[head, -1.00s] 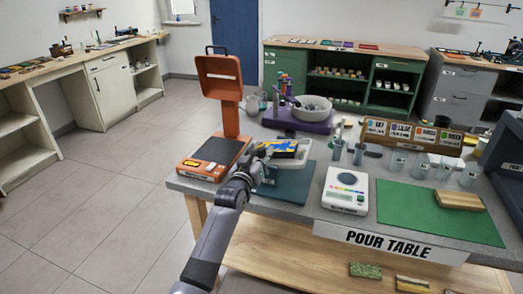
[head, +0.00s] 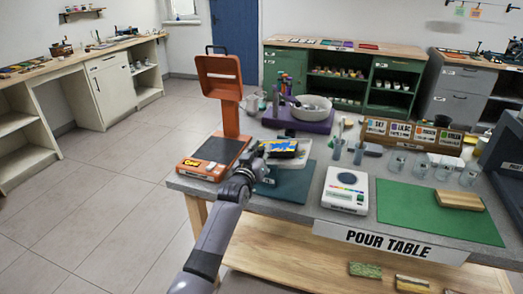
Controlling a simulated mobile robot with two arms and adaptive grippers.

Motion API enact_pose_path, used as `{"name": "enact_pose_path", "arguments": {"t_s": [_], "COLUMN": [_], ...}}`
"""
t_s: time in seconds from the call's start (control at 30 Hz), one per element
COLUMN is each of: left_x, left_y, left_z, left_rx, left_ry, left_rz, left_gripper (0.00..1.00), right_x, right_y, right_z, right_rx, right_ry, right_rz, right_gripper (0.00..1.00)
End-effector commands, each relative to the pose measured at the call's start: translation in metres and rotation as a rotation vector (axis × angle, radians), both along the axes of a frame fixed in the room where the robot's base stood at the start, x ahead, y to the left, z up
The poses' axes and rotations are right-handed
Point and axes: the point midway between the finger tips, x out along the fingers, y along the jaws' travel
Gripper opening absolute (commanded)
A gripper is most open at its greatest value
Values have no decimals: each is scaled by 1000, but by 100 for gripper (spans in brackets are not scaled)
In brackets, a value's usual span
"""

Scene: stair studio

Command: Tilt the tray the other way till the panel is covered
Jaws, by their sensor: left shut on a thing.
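The white tray (head: 296,161) is at the left part of the pour table, over a dark teal mat (head: 287,187). A panel with blue, yellow and dark patches (head: 282,149) shows in the tray; how much of it is covered is too small to tell. My left gripper (head: 263,157) is at the tray's left edge, shut on the tray; its fingertips are mostly hidden by my wrist. The tray looks slightly tilted, but the angle is hard to read. My right gripper is out of view.
An orange stand (head: 215,152) is just left of the tray. A purple tray with a white bowl (head: 311,108) is behind. A white scale (head: 346,190) and a green mat (head: 428,212) lie to the right. Several clear cups (head: 397,161) stand along the back right.

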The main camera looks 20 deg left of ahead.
Motion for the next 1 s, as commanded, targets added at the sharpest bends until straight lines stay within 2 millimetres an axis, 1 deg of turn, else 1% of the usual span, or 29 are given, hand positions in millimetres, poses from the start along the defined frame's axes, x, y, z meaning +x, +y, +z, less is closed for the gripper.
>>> {"name": "enact_pose_path", "arguments": {"t_s": [0.03,0.2,0.77,1.0], "left_x": [0,0,0,0], "left_y": [0,0,1,-3], "left_z": [0,0,0,2], "left_rx": [1,1,7,51], "left_ry": [0,0,0,-1], "left_rz": [0,0,2,2], "left_gripper": [10,0,0,0], "right_x": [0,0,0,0], "right_y": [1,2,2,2], "right_z": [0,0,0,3], "right_rx": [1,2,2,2], "right_ry": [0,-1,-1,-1], "right_rz": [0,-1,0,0], "right_gripper": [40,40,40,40]}}
